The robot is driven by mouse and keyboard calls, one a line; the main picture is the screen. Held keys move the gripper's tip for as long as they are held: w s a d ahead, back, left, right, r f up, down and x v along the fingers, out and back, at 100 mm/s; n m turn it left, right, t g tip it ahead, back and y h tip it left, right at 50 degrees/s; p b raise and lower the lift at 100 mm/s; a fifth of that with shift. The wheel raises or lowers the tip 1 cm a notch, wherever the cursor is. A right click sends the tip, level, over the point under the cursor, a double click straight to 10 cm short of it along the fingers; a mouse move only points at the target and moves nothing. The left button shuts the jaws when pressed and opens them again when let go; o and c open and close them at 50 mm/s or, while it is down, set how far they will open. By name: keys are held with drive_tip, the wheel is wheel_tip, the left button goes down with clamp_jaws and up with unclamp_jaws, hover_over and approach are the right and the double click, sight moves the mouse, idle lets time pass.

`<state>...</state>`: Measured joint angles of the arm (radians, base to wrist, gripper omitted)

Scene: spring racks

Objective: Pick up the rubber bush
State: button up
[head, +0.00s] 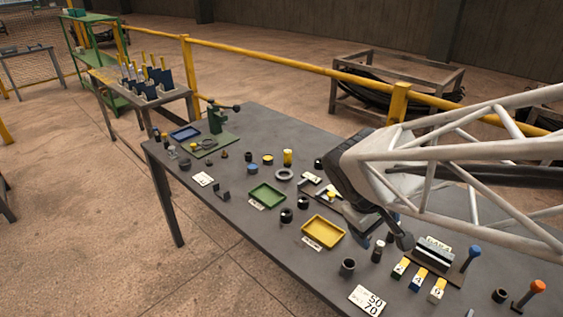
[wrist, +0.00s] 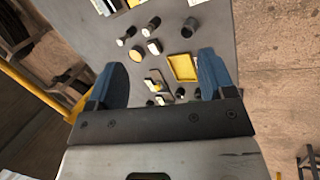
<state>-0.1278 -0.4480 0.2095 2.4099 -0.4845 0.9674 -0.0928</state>
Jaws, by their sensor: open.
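Several small black cylinders and rings lie on the grey table, and I cannot tell for sure which is the rubber bush. In the head view, one black cylinder (head: 286,215) and another (head: 302,202) stand between the green and yellow trays. A larger hollow dark cylinder (head: 347,267) stands nearer the front edge and seems to show in the wrist view (wrist: 190,24). My gripper (wrist: 162,62) is open, with its two blue fingers spread above the table and nothing held between them. In the head view, my arm hides part of the table.
A yellow tray (head: 323,232) and a green tray (head: 267,195) lie mid-table. A metal block (head: 432,258) and colored blocks stand at the right. A green press (head: 216,120) stands at the far left end. A yellow railing (head: 290,64) runs behind.

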drive_tip(key=w+a+f+n+t+h, duration=0.1)
drive_tip(key=w+a+f+n+h, duration=0.1)
drive_tip(key=w+f+n+h, duration=0.5)
drive_tip(key=n+t+y, duration=0.4)
drive_tip(key=n+t, duration=0.5)
drive_tip(key=n, duration=0.7)
approach(288, 211)
drive_tip(key=shift+w+d+f, duration=0.35)
drive_tip(key=shift+w, duration=0.05)
drive_tip(key=shift+d, duration=0.1)
drive_tip(key=shift+x, duration=1.25)
drive_tip(key=shift+w, duration=0.15)
drive_tip(key=shift+x, duration=2.5)
